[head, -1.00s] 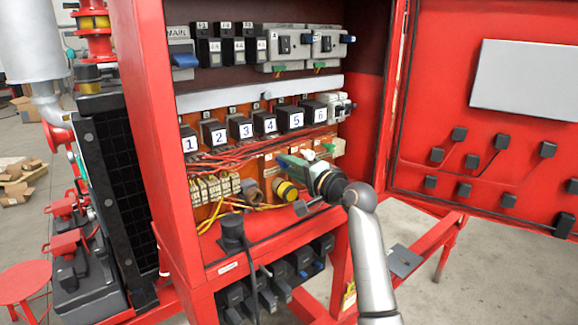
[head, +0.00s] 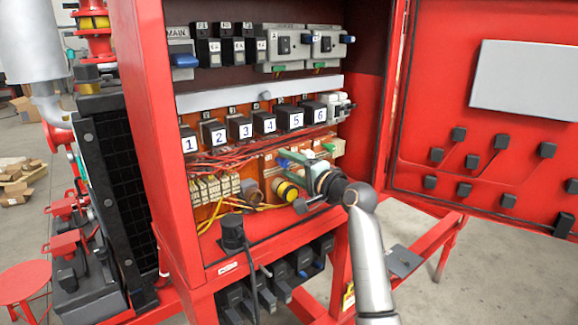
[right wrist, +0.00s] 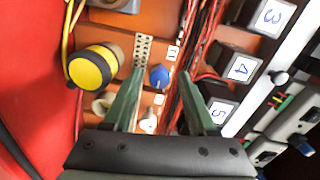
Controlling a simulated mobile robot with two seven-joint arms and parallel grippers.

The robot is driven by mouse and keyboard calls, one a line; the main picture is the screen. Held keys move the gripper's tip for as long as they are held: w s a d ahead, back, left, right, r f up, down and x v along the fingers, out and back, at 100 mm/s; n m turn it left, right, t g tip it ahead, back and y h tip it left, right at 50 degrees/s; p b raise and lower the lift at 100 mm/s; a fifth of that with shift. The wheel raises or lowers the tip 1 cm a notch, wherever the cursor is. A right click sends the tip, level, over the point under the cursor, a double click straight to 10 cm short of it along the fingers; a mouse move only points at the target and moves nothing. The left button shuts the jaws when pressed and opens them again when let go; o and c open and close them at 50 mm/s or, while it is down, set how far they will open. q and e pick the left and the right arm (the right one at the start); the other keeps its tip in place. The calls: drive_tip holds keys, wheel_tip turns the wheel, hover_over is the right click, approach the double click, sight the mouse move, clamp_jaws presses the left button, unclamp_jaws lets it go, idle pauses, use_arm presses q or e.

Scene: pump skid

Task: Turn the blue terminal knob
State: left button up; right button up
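The blue terminal knob (right wrist: 158,76) sits on the orange panel in the right wrist view, with a pale pointer mark on it. My right gripper (right wrist: 160,72) is open, its two green fingers on either side of the knob with gaps to both; I cannot tell how deep the tips reach. In the head view the right gripper (head: 296,162) is inside the red cabinet at the lower right of the panel. A small blue patch (head: 284,163) by its fingertips there looks like the knob. My left gripper is not in view.
A yellow-capped black round part (right wrist: 92,68) is left of the fingers. Red wires (right wrist: 196,45) run close to the right finger, beside numbered black blocks (right wrist: 238,66). The cabinet's red door (head: 480,150) stands open to the right.

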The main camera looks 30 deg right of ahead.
drive_tip(key=s+d+b, duration=0.1)
drive_tip(key=s+b, duration=0.1)
drive_tip(key=s, duration=1)
drive_tip(key=shift+s+r, duration=0.2)
drive_tip(key=shift+s, duration=0.05)
idle(0.3)
